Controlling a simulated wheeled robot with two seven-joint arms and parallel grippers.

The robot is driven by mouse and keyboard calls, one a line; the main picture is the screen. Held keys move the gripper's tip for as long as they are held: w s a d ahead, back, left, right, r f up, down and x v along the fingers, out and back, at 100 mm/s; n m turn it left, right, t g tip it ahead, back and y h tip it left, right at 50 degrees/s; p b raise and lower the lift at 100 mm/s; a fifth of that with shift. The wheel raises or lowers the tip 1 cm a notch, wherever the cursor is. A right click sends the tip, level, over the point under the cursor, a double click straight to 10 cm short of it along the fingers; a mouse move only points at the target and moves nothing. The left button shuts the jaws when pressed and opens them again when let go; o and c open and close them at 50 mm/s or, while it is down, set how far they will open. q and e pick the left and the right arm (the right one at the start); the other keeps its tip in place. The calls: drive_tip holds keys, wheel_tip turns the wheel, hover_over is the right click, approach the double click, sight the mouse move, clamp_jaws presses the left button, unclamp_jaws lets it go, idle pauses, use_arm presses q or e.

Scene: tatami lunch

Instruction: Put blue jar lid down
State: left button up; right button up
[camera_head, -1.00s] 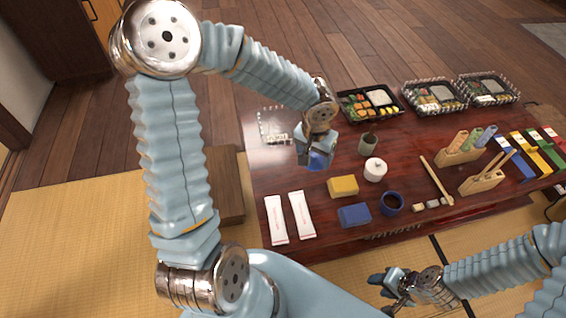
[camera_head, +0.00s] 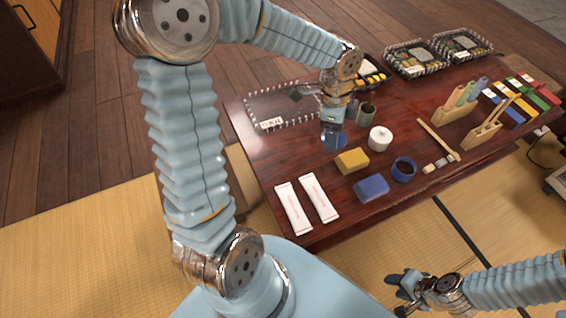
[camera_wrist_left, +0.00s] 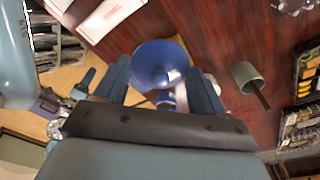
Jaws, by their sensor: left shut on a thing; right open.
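The blue jar lid (camera_head: 339,141) is a small round dome held by my left gripper (camera_head: 333,137) over the dark red table. In the left wrist view the lid (camera_wrist_left: 160,62) sits between the two fingers of the left gripper (camera_wrist_left: 163,82), which is shut on it. I cannot tell whether the lid touches the table. The blue jar (camera_head: 403,171) stands open with dark contents, to the right of and nearer than the lid. My right gripper (camera_head: 406,293) is open and empty, low in front of the table.
A yellow block (camera_head: 352,161), a blue block (camera_head: 371,188) and a white jar (camera_head: 380,138) stand near the lid. A grey-green cup (camera_head: 367,114) is just behind. White packets (camera_head: 293,207) lie at the front left. Bare tabletop (camera_head: 285,155) is left of the lid.

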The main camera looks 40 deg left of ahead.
use_arm(q)
drive_tip(key=shift+f+m+b, duration=0.35)
drive_tip(key=shift+m+b, duration=0.05)
drive_tip(key=shift+m, duration=0.6)
drive_tip(key=s+a+f, duration=0.2)
drive_tip(key=a+f, duration=0.1)
drive_tip(key=a, duration=0.5)
drive_tip(key=b, duration=0.2)
hover_over(283, 155)
drive_tip(key=f, duration=0.5)
drive_tip(key=shift+w+d+f, duration=0.15)
drive_tip(key=shift+d+f, duration=0.05)
drive_tip(key=shift+d, duration=0.15)
drive_tip(key=shift+a+f, duration=0.35)
drive_tip(key=shift+f, duration=0.05)
drive_tip(key=shift+a+f+b, duration=0.2)
drive_tip(key=shift+f+b, duration=0.2)
drive_tip(key=shift+f, duration=1.35)
use_arm(e)
drive_tip(key=shift+f, duration=2.2)
use_arm(q)
drive_tip(key=shift+f, duration=0.15)
drive_tip(key=o, duration=1)
